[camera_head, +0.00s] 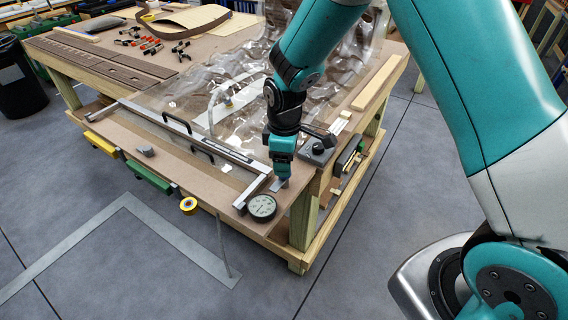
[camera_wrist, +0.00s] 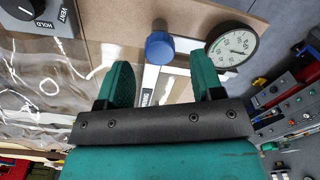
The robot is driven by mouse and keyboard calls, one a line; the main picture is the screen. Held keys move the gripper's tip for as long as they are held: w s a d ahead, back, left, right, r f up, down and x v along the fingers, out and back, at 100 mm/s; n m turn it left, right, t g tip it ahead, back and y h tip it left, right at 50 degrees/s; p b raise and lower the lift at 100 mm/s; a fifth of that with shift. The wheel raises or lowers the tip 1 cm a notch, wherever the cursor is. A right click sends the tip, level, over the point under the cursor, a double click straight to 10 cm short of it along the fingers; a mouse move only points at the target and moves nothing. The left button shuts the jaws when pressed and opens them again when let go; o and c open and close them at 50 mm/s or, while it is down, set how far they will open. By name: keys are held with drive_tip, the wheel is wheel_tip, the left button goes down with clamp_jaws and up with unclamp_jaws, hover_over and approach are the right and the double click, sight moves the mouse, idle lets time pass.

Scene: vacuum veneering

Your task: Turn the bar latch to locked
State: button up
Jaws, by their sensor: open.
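The bar latch shows in the wrist view as a blue knob (camera_wrist: 160,47) on a pale metal lever. A label beside the lever is partly hidden and not clearly readable. My gripper (camera_wrist: 163,78) is open, one green finger on each side of the lever, with the knob just beyond the fingertips. I cannot tell whether either finger touches it. In the head view my gripper (camera_head: 279,180) points down at the table's front right corner and hides most of the latch. The long metal bar (camera_head: 180,131) with black handles runs along the table's front.
A round dial gauge (camera_head: 262,207) sits close to the gripper at the corner. A grey box with a VENT/HOLD knob (camera_head: 318,150) stands on the other side. Clear wrinkled film (camera_head: 180,92) covers the table middle.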

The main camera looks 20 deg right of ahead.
sight(280, 178)
drive_tip(key=shift+f, duration=1.5)
drive_tip(key=shift+c, duration=0.4)
drive_tip(key=c, duration=0.8)
drive_tip(key=shift+c, duration=0.2)
